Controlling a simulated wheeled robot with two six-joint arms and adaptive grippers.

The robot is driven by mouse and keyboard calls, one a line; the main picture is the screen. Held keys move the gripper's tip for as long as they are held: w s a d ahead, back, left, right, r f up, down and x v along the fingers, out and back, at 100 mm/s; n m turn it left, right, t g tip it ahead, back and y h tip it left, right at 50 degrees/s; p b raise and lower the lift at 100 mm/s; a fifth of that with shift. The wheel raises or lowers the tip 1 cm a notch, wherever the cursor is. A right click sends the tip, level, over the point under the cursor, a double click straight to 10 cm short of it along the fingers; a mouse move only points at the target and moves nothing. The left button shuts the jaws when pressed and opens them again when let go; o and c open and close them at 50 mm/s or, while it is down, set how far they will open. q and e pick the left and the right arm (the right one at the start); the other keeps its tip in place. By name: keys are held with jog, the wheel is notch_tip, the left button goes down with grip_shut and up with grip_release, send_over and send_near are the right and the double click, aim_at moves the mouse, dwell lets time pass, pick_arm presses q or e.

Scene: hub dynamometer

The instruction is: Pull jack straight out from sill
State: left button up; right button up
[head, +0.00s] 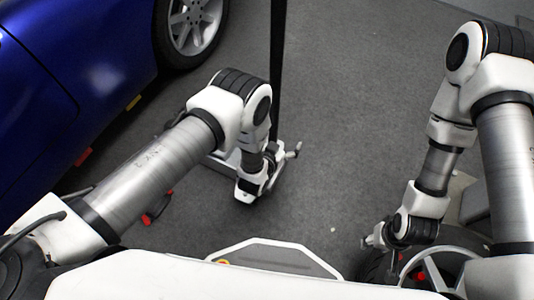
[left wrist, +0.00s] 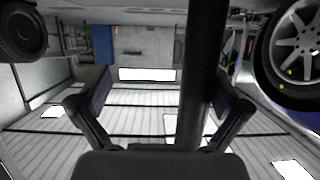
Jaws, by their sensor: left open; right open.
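The jack's tall black handle (head: 277,60) stands upright in the head view. A pale jack frame (head: 222,166) shows low behind my left arm, reaching toward the blue car's side; much of it is hidden. My left gripper (head: 272,172) is low at the handle's lower part, its fingers mostly hidden there. In the left wrist view my left gripper (left wrist: 160,105) is open, and the black handle (left wrist: 202,70) stands between its fingers, nearer the right one. I cannot tell whether they touch. My right gripper (head: 374,240) is open and empty, apart from the jack.
The blue car (head: 60,80) fills the left side, its wheel (head: 190,22) at the top. A loose wheel (head: 435,272) lies near my right gripper. Red pieces (head: 157,210) lie on the floor at left. The grey floor (head: 345,120) between my arms is clear.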

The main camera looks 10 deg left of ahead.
pick_arm(q)
jog(key=p+v, duration=0.9)
jog(key=v, duration=0.3)
